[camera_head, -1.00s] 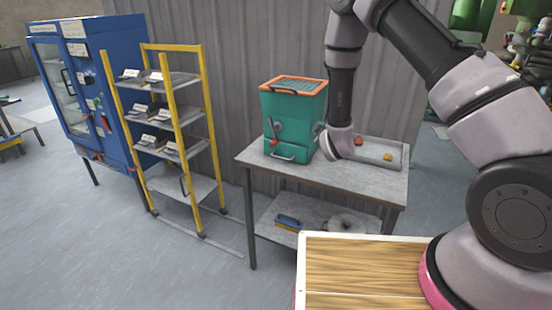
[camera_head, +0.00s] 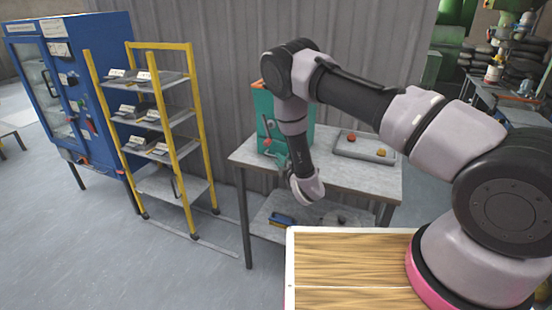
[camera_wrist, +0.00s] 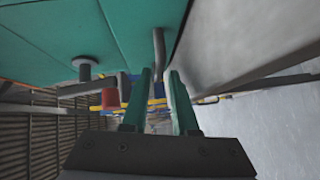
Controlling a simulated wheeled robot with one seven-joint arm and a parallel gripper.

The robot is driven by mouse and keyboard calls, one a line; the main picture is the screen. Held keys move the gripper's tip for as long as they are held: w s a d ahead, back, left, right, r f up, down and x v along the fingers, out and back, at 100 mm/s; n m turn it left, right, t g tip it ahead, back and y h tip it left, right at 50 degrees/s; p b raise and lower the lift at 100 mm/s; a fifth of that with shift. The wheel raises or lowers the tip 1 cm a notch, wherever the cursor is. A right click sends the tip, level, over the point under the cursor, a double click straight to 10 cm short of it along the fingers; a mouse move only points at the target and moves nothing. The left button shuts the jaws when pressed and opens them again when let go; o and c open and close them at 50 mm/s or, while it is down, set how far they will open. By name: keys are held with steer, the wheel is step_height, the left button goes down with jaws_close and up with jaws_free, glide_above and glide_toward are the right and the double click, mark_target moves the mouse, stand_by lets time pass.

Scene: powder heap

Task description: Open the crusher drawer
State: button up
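The crusher (camera_head: 265,103) is a teal box with an orange top edge, standing on the table. My arm covers part of it in the head view. In the wrist view its teal drawer front (camera_wrist: 125,28) is close, with a grey bar handle (camera_wrist: 158,45). My gripper (camera_wrist: 158,76) has its two teal fingers apart, and the handle's end shows between the fingertips. I cannot tell whether they touch it. The drawer looks shut.
A grey tray (camera_head: 352,153) with a red and a yellow lump lies on the table (camera_head: 355,184). A red knob (camera_wrist: 110,98) juts from the crusher's front. A yellow rack (camera_head: 197,130) and a blue cabinet (camera_head: 95,60) stand left. A wooden surface (camera_head: 345,270) is in front.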

steer(key=shift+x, duration=1.8)
jaws_close()
steer(key=shift+d, duration=0.1)
